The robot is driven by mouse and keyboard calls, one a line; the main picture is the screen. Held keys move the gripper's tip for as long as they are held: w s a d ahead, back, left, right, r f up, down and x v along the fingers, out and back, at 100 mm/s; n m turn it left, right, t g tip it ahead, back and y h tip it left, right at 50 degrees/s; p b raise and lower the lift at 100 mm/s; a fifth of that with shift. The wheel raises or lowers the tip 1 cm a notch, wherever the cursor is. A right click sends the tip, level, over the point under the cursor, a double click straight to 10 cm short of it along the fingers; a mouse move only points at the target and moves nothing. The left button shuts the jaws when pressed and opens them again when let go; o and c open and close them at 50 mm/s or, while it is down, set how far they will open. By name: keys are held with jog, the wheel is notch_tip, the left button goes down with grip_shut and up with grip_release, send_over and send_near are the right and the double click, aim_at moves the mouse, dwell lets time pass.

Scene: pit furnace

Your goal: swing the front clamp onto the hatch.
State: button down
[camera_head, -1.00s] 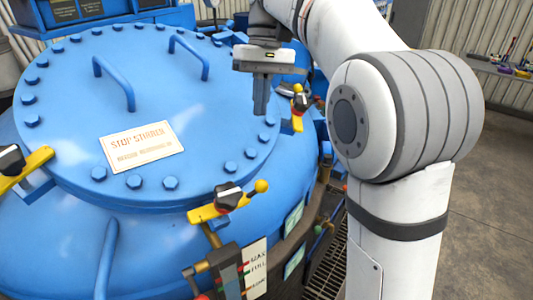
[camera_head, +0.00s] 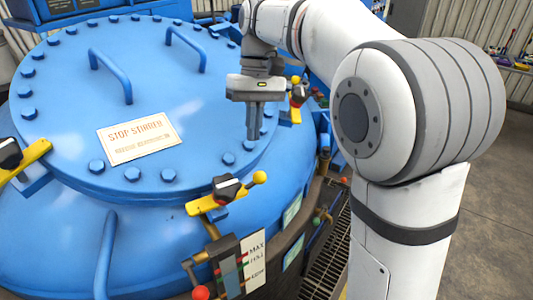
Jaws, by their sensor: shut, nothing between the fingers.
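The blue round hatch (camera_head: 70,120) has bolts around its rim, two handles and a "STOP STIRRER" sign. A yellow clamp with a black knob (camera_head: 226,192) is at the hatch's near edge, its ball-ended handle pointing up to the right. Another yellow clamp (camera_head: 28,160) is at the left edge, and a third (camera_head: 297,98) is at the right, partly behind my gripper. My gripper (camera_head: 253,137) points down over the right part of the hatch, between the near and right clamps. Its fingers are together and empty, apart from the near clamp.
A gauge panel marked "MAX" (camera_head: 257,258) and a red-knobbed lever (camera_head: 201,292) are on the front below the near clamp. A floor grating (camera_head: 322,262) runs along the right side. A shelf with small tools (camera_head: 515,62) is at the far right.

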jog(key=shift+s+d+f+p, duration=0.15)
jog(key=shift+s+f+p, duration=0.05)
jog(key=shift+s+f, duration=0.85)
jog(key=shift+s+d+f+p, duration=0.15)
jog(key=shift+s+f, duration=0.85)
jog(key=shift+f, duration=0.05)
